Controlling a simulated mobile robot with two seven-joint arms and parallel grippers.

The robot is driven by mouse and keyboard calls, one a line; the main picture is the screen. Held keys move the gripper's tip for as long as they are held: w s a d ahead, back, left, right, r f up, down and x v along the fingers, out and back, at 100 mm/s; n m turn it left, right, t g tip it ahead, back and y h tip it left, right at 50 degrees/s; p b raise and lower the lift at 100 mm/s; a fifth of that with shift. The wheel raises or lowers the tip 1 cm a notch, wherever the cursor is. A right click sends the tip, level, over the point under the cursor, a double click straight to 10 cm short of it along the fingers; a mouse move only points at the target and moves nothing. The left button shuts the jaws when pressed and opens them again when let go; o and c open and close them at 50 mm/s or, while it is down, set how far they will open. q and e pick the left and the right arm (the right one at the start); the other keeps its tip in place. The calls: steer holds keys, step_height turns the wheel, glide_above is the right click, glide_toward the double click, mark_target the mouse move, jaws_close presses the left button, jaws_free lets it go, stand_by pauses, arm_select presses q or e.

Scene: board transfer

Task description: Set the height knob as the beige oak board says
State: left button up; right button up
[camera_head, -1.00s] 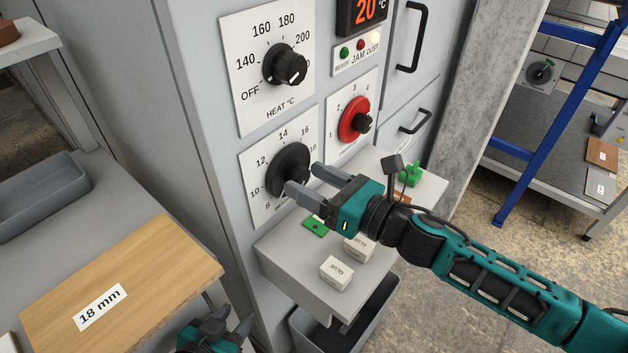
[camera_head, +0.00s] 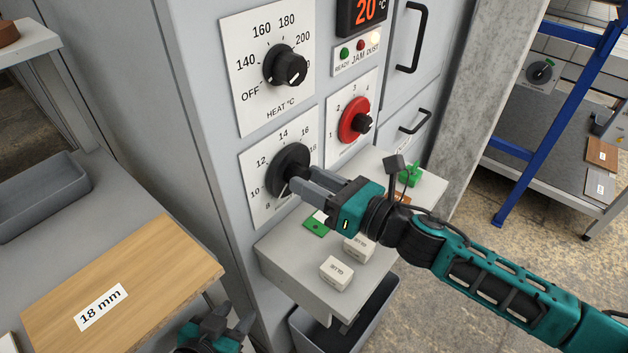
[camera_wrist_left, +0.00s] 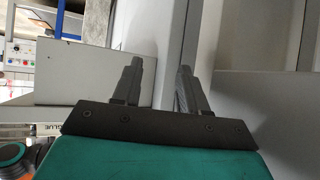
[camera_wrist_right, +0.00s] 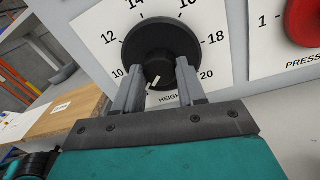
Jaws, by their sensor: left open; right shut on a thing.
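The beige oak board (camera_head: 150,270) lies at the lower left in the head view, with a white label (camera_head: 100,307) reading "18 mm". The black height knob (camera_head: 284,163) sits on a white scale plate numbered from 8 upward. It also shows in the right wrist view (camera_wrist_right: 160,48), where its scale reads 10 to 20. My right gripper (camera_head: 297,185) is shut on the knob's grip, with one finger on each side. The knob's white mark points down-left, near the low end of the scale. My left gripper (camera_head: 230,322) is open and empty at the bottom edge, beside the board.
The heat knob (camera_head: 285,66) is above and the red pressure knob (camera_head: 354,120) is to the right. A shelf (camera_head: 290,259) below holds white blocks, one labelled GLUE (camera_head: 336,273), and green pieces (camera_head: 317,227). A grey tray (camera_head: 40,195) stands at the left.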

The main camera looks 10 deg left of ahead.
steer(key=shift+m+p, duration=0.7)
steer(key=shift+m, duration=2.4)
steer(key=o, duration=1)
steer(key=shift+o, duration=0.2)
steer(key=shift+f, duration=0.1)
steer(key=b+v, duration=0.1)
steer(key=v, duration=1.2)
steer(key=shift+f, duration=0.2)
steer(key=shift+a, duration=0.1)
